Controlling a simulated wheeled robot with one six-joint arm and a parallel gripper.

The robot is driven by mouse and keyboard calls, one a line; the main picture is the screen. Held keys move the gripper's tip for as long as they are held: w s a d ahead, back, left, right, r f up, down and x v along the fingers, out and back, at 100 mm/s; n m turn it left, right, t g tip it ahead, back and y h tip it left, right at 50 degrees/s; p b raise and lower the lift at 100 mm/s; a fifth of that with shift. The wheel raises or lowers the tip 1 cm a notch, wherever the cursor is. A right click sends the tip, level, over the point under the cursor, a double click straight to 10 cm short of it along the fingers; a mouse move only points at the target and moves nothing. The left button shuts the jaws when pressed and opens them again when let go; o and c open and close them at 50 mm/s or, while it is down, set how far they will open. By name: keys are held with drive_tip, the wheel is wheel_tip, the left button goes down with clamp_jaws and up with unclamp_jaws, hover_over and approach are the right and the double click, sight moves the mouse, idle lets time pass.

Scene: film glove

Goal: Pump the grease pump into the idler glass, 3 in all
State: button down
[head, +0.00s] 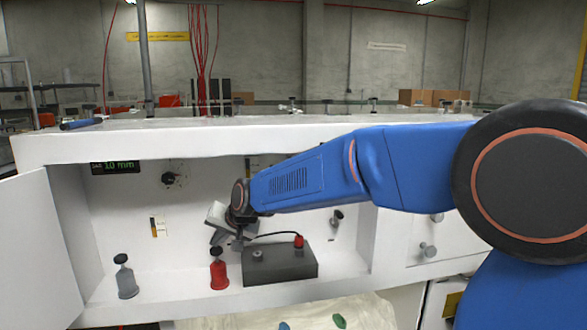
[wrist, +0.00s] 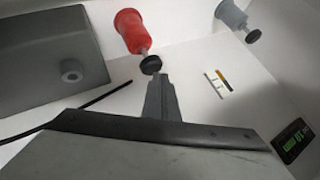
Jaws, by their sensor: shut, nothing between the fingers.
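Two pump bottles with black heads stand on the cabinet floor. One is red (head: 219,273) and the other is grey (head: 126,281), further left. I cannot tell by a label which is the grease pump. Both show in the wrist view, the red pump (wrist: 129,30) at the top centre and the grey pump (wrist: 230,15) at the top right. My gripper (head: 236,245) is shut and empty, close to the red pump's head. In the wrist view its fingertips (wrist: 158,78) lie just below that black head in the picture; contact is unclear. I cannot pick out the idler glass.
A dark grey box (head: 285,265) with a red knob (head: 299,241) and a black cable stands right of the red pump. A display reading 10 mm (head: 115,167) hangs at upper left. The cabinet's open door (head: 36,250) is at left. Floor between the pumps is clear.

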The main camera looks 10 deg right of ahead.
sight(218, 250)
drive_tip(key=shift+r, duration=3)
idle(0.4)
drive_tip(key=shift+f, duration=3)
